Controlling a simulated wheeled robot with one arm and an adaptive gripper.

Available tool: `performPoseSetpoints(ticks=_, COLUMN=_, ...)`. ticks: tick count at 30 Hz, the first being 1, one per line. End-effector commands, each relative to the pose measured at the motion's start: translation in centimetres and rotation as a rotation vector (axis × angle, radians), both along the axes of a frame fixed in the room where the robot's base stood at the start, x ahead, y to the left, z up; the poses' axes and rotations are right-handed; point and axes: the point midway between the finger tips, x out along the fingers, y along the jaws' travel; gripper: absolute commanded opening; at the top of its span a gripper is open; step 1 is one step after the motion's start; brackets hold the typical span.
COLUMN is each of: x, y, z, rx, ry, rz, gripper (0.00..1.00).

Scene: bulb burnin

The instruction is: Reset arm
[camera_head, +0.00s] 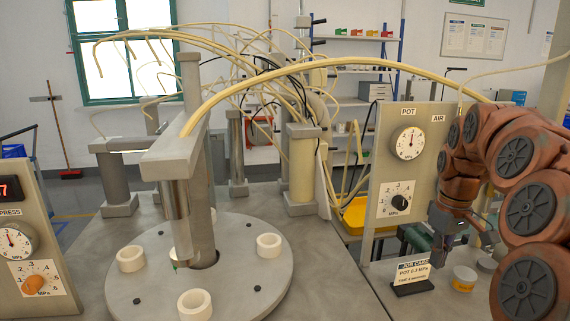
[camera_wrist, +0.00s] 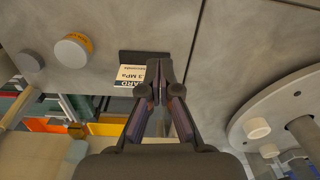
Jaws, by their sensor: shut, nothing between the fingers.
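My arm, in reddish-brown links with dark round caps, fills the right side of the head view. My gripper (camera_head: 438,258) hangs at its end, in front of the gauge panel's right part and above the bench. In the wrist view, my gripper (camera_wrist: 159,72) has its two dark fingers together at the tips, with nothing between them. The job card (camera_head: 413,270) reads "POT 0.3 MPa" and stands on a dark base left of the gripper in the head view. Contact with it is not seen.
A cup with an orange label (camera_head: 464,279) and a grey round piece (camera_head: 487,264) stand near the gripper. The POT panel (camera_head: 384,230) rises behind the card. A round turntable (camera_head: 237,293) with white rings stands left, under a grey column and hoses. Bare bench lies between.

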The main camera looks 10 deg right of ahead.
Motion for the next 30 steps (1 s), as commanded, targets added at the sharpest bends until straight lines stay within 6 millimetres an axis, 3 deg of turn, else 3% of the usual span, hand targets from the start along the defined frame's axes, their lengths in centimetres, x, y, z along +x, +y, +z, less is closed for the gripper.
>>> performPoseSetpoints(ticks=1, x=-0.3, y=2.4, z=0.9, rx=0.001, ry=0.004, rz=0.024, gripper=0.00)
performPoseSetpoints(ticks=6, x=-2.1, y=9.3, z=1.6, rx=0.007, ry=0.023, rz=0.064, gripper=0.00)
performPoseSetpoints(ticks=15, x=-8.5, y=18.8, z=1.3, rx=0.001, ry=0.072, rz=0.075, gripper=0.00)
performPoseSetpoints(ticks=21, x=-14.2, y=23.0, z=0.2, rx=-0.011, ry=0.113, rz=0.038, gripper=0.00)
performPoseSetpoints(ticks=27, x=-19.9, y=25.3, z=-1.4, rx=-0.023, ry=0.148, rz=-0.028, gripper=0.00)
performPoseSetpoints(ticks=30, x=-21.8, y=25.9, z=-2.0, rx=-0.029, ry=0.156, rz=-0.058, gripper=0.00)
